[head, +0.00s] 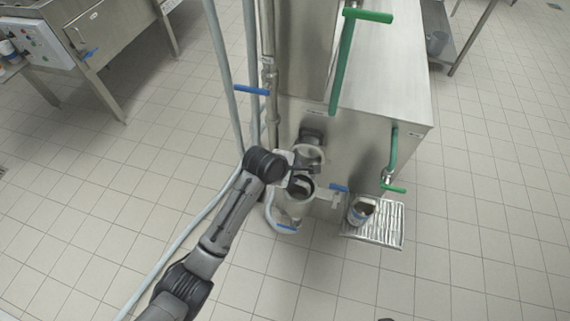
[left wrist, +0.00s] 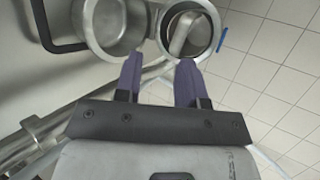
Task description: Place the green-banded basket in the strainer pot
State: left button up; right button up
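A round steel pot with a dark, thick rim (head: 297,186) stands low at the front of the steel machine. I take it for the strainer pot; it also shows in the left wrist view (left wrist: 215,34), with a metal piece inside. A second round steel vessel (left wrist: 110,25) lies beside it, with a black handle; in the head view it is partly hidden behind my gripper. I see no green band, so I cannot tell which piece is the basket. My left gripper (left wrist: 160,70) is open, its fingers apart and empty, just short of the two vessels.
Vertical pipes (head: 251,60) with a blue lever (head: 252,90) run left of the machine (head: 385,75).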

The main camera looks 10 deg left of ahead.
pick_arm(q)
jog(key=shift+p+v, duration=0.7)
jog(key=shift+v, duration=1.95)
jog(key=s+a+f+m+y, duration=0.1)
jog(key=s+a+f+m, duration=0.35)
jog(key=s, duration=0.55)
jog(key=s+a+f+m+y, duration=0.1)
jog(key=s+a+f+m, duration=0.35)
jog(key=s, duration=0.45)
jog(key=s+a+m+g+y, duration=0.1)
jog(key=s+a+m, duration=0.3)
jog(key=s, duration=0.4)
jog(key=s+a+m+y, duration=0.2)
jog(key=s+a+m, duration=0.2)
jog(key=s, duration=0.5)
jog(key=shift+g, duration=0.4)
jog(key=shift+d+r, duration=0.1)
jog(key=shift+r, duration=0.05)
